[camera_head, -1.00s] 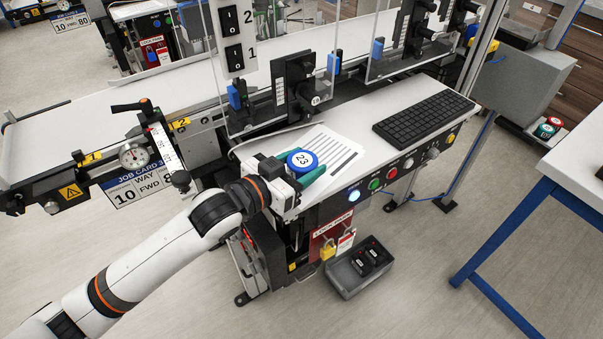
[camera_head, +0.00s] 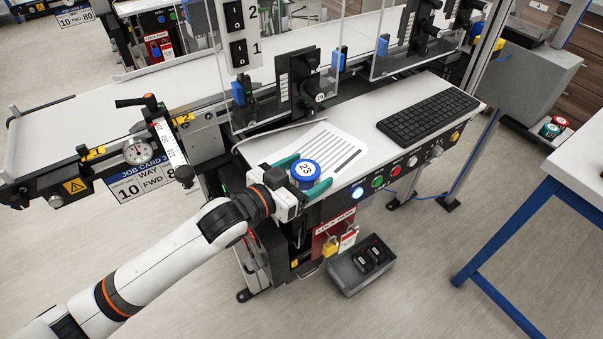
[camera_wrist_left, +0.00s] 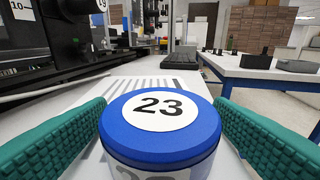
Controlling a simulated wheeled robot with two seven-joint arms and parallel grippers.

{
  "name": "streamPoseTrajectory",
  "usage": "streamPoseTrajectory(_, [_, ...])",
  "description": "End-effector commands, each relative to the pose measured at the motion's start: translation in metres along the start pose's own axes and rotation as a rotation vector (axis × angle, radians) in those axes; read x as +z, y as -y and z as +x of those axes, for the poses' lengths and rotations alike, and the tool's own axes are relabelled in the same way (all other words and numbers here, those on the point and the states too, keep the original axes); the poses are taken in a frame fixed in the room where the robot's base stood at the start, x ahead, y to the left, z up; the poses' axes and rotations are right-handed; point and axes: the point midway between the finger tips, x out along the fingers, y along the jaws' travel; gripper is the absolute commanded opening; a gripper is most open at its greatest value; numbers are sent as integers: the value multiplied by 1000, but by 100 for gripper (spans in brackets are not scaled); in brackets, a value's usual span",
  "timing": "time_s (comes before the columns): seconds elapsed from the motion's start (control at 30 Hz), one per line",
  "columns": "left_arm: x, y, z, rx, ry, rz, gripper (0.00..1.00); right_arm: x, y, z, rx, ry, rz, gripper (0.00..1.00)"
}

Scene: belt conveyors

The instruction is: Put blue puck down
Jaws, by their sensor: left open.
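The blue puck (camera_head: 305,170), with a white top label reading 23 and a pale lower side, is upright at the near edge of the white shelf (camera_head: 352,112), by a striped paper sheet (camera_head: 330,148). My left gripper (camera_head: 316,168) has its two green fingers either side of the puck. In the left wrist view the puck (camera_wrist_left: 160,125) sits between the parted fingers, with narrow gaps at its sides. The puck's underside is hidden, so its contact with the shelf cannot be seen. My right gripper is out of view.
A black keyboard (camera_head: 428,116) lies on the shelf to the right. Lit buttons (camera_head: 378,181) line the front panel. Clear guard panels and a black clamp unit (camera_head: 304,85) stand behind. A grey bin (camera_head: 362,268) is on the floor below.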

Motion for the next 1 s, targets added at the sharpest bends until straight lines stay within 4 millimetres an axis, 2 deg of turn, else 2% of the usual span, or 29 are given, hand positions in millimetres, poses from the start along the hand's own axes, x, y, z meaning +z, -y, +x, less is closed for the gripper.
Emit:
streamPoseTrajectory(0.07, [4,0,-1,0,1,1,75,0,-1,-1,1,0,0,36])
streamPoseTrajectory(0.17, [2,0,-12,1,0,0,75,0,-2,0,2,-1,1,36])
streamPoseTrajectory(0.5, [0,0,-84,1,-4,1,75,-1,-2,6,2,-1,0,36])
streamPoseTrajectory(0.63, [0,-1,-105,2,-3,0,75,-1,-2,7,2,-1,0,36])
streamPoseTrajectory(0.8, [2,0,-118,0,0,0,75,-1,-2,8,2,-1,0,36])
streamPoseTrajectory(1.0, [3,0,-121,0,0,0,75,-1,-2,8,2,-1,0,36])
